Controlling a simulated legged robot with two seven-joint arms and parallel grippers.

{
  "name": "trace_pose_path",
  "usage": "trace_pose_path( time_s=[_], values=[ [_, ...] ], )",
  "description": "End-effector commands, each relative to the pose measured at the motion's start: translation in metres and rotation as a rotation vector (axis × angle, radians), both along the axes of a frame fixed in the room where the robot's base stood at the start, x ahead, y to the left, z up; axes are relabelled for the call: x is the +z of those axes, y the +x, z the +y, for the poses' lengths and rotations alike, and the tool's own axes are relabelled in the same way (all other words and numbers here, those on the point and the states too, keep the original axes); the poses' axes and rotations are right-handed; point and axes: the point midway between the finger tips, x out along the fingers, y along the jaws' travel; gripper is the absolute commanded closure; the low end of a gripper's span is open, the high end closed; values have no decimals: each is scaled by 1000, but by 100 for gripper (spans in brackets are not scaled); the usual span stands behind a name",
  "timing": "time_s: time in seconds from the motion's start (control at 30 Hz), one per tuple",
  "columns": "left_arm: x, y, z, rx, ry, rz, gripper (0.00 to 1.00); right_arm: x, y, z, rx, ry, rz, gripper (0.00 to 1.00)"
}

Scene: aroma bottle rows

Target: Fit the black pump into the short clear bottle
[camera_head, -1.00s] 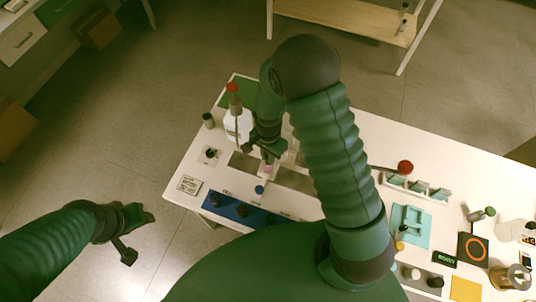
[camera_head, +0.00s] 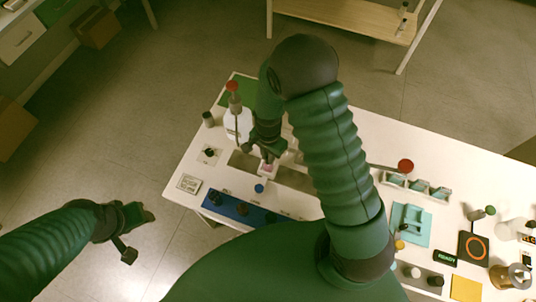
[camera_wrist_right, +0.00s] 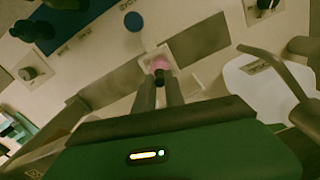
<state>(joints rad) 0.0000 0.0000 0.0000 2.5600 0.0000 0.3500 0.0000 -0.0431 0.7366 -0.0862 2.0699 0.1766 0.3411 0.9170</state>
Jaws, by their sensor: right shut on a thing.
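My right gripper (camera_head: 266,160) reaches down over the middle of the table's left part. In the right wrist view its two fingers (camera_wrist_right: 160,88) are shut on a small black piece, which looks like the black pump (camera_wrist_right: 160,75). Directly past the fingertips is the short clear bottle (camera_wrist_right: 154,59) with pink contents; it also shows in the head view (camera_head: 267,173). The pump seems at or just above the bottle's mouth; the fingers hide whether it is seated. My left gripper (camera_head: 132,234) is open and empty, off the table at the left.
A dark knob (camera_head: 209,153) sits on a pale plate further left.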

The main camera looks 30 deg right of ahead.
Motion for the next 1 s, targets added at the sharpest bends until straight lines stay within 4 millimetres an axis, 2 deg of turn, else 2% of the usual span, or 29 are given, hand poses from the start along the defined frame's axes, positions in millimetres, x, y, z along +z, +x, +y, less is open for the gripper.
trace_pose_path(
  time_s=[0.47, 0.5, 0.63, 0.67, 0.87, 1.0],
  values=[
    [2, 0, 0, 0, 0, 0, 50, -1, 0, 0, 1, 0, 0, 100],
    [2, 0, 0, 0, 0, 0, 50, -1, 0, 0, 1, 0, 0, 81],
    [2, 0, 0, 0, 0, 0, 50, -1, 0, 0, 0, 0, 0, 64],
    [2, 0, 0, 0, 0, 0, 50, -1, 0, 0, 0, 0, 0, 60],
    [2, 0, 0, 0, 0, 0, 50, -1, 0, 0, 0, 0, 0, 60],
    [2, 0, 0, 0, 0, 0, 50, -1, 0, 0, 0, 0, 0, 45]
  ],
)
